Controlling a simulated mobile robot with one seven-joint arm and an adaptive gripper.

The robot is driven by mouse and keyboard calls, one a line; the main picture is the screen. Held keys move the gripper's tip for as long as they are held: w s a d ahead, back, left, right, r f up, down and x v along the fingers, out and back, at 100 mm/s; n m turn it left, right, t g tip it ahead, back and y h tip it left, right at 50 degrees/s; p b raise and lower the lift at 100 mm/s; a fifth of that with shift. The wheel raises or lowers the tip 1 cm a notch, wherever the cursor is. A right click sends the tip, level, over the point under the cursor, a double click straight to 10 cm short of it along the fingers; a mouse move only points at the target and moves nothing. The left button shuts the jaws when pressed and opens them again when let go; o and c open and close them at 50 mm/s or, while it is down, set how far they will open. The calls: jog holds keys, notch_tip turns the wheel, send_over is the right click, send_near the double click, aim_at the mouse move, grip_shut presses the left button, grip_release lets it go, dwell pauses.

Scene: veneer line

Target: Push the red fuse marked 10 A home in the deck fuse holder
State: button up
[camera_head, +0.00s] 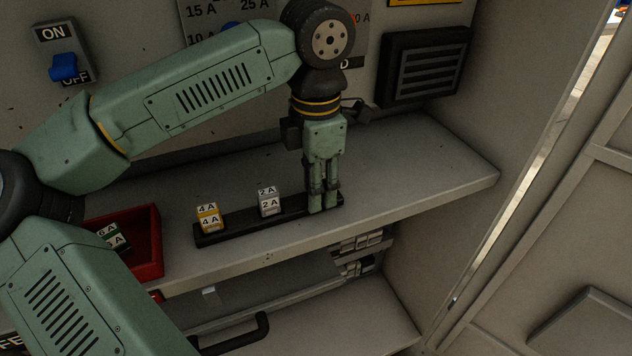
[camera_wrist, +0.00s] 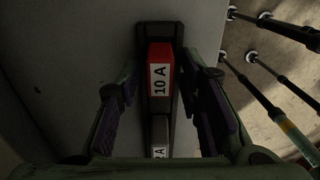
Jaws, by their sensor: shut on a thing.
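The deck fuse holder (camera_head: 238,229) is a dark strip on the shelf; it also shows in the wrist view (camera_wrist: 160,28). The red fuse marked 10 A (camera_wrist: 158,72) is at its far right end, lined up with the strip, between my fingers. The fingers hide it in the head view. My gripper (camera_head: 323,205) points down and is shut on the red fuse; it also shows in the wrist view (camera_wrist: 161,85). I cannot tell how deep the fuse sits. A grey 2 A fuse (camera_head: 269,203) and a yellow 4 A fuse (camera_head: 208,218) stand in the holder to the left.
A red tray (camera_head: 150,243) with a dark green fuse (camera_head: 117,240) lies left of the holder. A blue switch (camera_head: 64,67) and a dark vent (camera_head: 424,67) are on the back panel. The shelf (camera_head: 430,175) right of my gripper is clear up to its front edge.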

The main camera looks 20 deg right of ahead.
jog(key=shift+c, duration=1.2)
jog(key=o, duration=0.7)
jog(key=shift+o, duration=0.2)
jog(key=shift+r, duration=0.15)
notch_tip(320, 180, up, 10)
jog(key=shift+r+b, duration=0.25)
jog(key=shift+b, duration=0.4)
jog(key=shift+s, duration=0.1)
